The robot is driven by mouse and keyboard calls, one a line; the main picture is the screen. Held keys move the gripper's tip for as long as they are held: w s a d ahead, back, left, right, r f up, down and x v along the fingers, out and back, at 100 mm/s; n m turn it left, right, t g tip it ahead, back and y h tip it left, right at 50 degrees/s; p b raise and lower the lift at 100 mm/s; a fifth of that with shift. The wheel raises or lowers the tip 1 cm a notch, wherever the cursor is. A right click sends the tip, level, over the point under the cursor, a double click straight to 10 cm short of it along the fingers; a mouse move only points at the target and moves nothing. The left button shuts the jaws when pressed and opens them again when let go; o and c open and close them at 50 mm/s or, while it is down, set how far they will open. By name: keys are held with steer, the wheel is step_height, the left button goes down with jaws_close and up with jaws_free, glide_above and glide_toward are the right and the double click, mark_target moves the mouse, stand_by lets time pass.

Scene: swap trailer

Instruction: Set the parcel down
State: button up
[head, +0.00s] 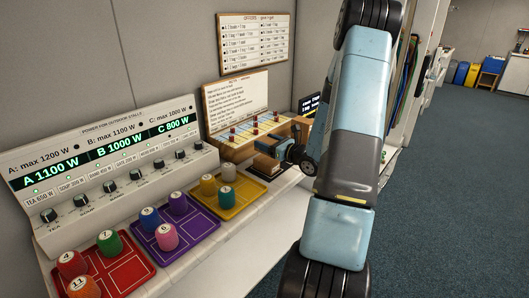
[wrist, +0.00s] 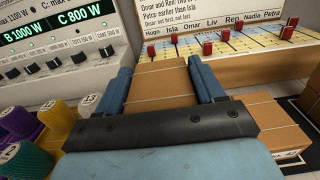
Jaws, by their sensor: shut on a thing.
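My gripper (wrist: 163,80) is shut on a brown cardboard parcel (wrist: 160,92), with one blue finger on each side of it in the wrist view. In the head view my gripper (head: 291,151) is over the counter, right of the yellow tray. The held parcel is partly hidden there by the gripper and arm. I cannot tell whether its underside touches anything. More brown parcels (wrist: 268,122) lie close to the right of my gripper in the wrist view.
A panel with knobs and green readouts (head: 120,165) stands along the wall. Red (head: 125,277), purple (head: 205,226) and yellow (head: 240,207) trays hold numbered cylinders. A board with red pegs (head: 255,134) stands behind the gripper. Open carpet (head: 450,190) lies to the right.

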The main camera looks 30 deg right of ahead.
steer(key=shift+w+f, duration=0.65)
steer(key=shift+f, duration=1.65)
steer(key=o, duration=1.1)
